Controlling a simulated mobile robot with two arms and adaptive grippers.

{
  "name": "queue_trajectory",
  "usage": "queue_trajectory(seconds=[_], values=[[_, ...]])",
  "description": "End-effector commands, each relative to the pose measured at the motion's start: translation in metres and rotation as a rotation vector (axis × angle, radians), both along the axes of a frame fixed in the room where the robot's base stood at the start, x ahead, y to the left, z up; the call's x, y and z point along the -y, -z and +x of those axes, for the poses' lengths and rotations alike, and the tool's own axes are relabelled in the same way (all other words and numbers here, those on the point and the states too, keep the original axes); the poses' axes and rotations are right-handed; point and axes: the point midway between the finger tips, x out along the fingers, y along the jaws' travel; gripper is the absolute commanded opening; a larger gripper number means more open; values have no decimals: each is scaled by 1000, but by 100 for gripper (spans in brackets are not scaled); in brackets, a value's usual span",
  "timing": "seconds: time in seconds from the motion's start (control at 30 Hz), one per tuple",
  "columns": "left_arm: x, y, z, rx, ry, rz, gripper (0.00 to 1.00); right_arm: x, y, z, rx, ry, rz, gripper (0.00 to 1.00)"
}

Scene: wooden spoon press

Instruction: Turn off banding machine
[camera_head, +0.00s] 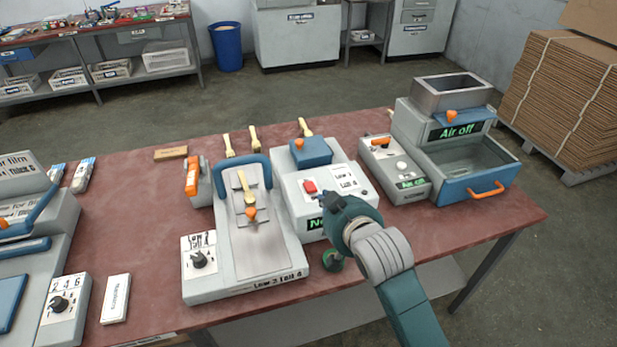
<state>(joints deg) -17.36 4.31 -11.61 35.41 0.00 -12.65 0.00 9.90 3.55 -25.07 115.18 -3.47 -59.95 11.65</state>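No label reading "banding machine" can be made out. A grey machine (288,190) with a blue block on top stands at the table's middle. It has a red button (310,186), a white dial card (345,178) and a green-lit display (316,223), partly hidden by my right gripper. My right gripper (324,199) is at this machine's front, its dark fingertips just below the red button. I cannot tell whether it touches the machine or whether its fingers are open. My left gripper is not in view.
A press (262,245) with a blue handle stands to the left. A small box (395,172) with a lit display and an "Air off" machine (440,122) with an open blue-fronted drawer (478,184) stand to the right. Another machine (35,250) is at far left.

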Motion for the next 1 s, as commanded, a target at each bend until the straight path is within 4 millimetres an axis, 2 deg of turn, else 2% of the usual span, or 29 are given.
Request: queue_trajectory(seconds=[0.03, 0.1, 0.23, 0.53, 0.67, 1.0], values=[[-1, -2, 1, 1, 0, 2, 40, -5, -16, 4, 26, -7, 6, 0], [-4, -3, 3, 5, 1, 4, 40, -9, -27, 7, 46, -12, 11, 0], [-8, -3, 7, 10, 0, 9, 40, -12, -35, 9, 60, -16, 16, 0], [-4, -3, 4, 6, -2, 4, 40, -12, -34, 10, 59, -16, 16, 0], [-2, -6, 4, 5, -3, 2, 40, -15, -31, 18, 58, -16, 16, 0], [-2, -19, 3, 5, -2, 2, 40, -33, -6, 76, 55, -15, 14, 0]])
